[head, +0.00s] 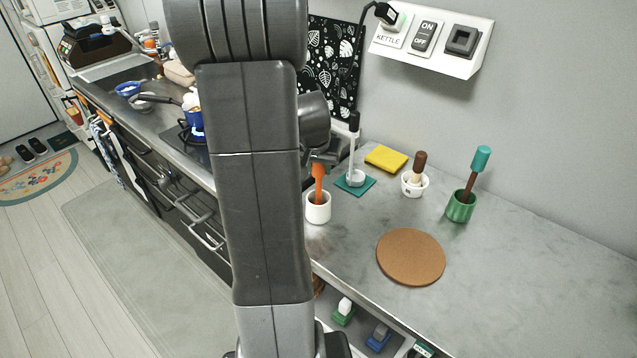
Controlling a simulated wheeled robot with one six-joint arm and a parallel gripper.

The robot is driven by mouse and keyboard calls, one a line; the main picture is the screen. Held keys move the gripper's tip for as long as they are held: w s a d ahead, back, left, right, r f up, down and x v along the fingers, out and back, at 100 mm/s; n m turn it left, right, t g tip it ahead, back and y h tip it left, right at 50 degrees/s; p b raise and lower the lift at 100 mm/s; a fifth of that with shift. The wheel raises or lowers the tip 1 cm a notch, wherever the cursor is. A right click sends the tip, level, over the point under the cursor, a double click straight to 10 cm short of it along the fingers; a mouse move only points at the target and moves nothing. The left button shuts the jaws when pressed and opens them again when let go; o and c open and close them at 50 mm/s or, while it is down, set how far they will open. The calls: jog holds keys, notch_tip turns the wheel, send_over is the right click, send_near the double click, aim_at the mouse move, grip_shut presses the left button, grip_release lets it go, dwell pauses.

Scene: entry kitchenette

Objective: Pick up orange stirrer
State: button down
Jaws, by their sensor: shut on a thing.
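The orange stirrer (319,178) stands upright, its lower end inside a small white cup (318,210) on the grey counter. My gripper (321,161), partly hidden behind my arm, is at the stirrer's top end and shut on it. The stirrer's lower end is hidden by the cup wall.
Behind stands a white-and-black upright tool (354,150) on a teal mat (355,186). To the right are a yellow sponge (386,159), a white mortar (414,186) with a brown pestle, a green cup (461,207) with a teal-topped tool, and a cork mat (410,257). The right counter is clear.

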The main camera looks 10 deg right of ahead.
notch_tip(320, 180, up, 10)
jog(key=shift+r+b, duration=0.1)
jog(key=shift+b, duration=0.25)
jog(key=c, duration=1.7)
grip_release()
grip_shut()
